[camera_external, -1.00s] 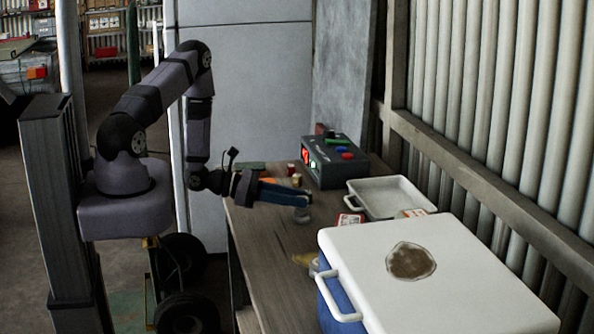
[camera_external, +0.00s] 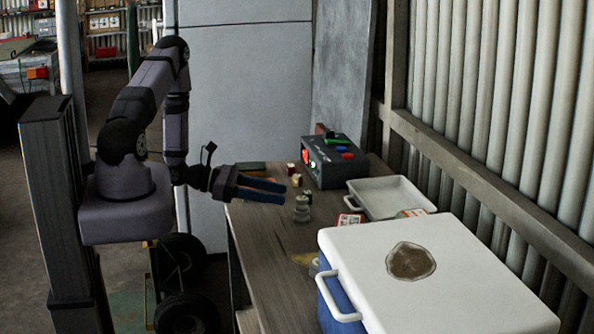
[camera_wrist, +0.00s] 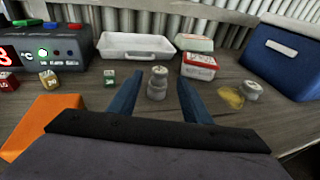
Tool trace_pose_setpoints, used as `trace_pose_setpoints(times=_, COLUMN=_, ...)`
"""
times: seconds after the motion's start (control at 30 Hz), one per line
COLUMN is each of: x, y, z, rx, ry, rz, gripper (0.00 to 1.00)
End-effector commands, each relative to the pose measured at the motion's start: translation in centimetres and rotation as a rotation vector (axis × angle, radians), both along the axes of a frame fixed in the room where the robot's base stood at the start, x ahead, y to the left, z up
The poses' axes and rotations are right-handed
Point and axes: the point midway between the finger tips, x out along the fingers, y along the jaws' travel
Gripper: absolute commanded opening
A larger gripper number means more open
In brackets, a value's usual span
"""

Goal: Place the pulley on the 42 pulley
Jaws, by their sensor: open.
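A grey stack (camera_external: 302,209) of what looks like two pulleys, one on top of the other, stands upright on the wooden bench. In the wrist view the stack (camera_wrist: 157,84) shows a narrower piece on a wider one. No number is readable on it. My gripper (camera_external: 284,192) is open and empty, back to the left of the stack in the external view. In the wrist view its blue fingers (camera_wrist: 160,76) lie apart on either side of the stack, with gaps. Another grey round part (camera_wrist: 250,91) stands farther right on the bench.
Behind are a white tray (camera_wrist: 136,57), a red-and-white box (camera_wrist: 199,72) and a dark control box (camera_external: 333,161) with buttons. Small numbered blocks (camera_wrist: 48,79) stand left of the stack. A yellow patch (camera_wrist: 231,97) lies on the right. A large cooler (camera_external: 440,275) fills the bench's near end.

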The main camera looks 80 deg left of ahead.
Motion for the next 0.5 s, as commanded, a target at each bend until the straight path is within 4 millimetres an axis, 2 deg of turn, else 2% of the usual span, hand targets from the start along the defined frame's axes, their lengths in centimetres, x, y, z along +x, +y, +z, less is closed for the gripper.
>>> trace_pose_setpoints(times=0.2, x=-3.2, y=1.1, z=0.6, rx=0.001, ry=0.0, rz=0.006, gripper=0.44)
trace_pose_setpoints(times=0.5, x=-5.7, y=1.6, z=1.2, rx=0.001, ry=-0.001, rz=0.001, gripper=0.44)
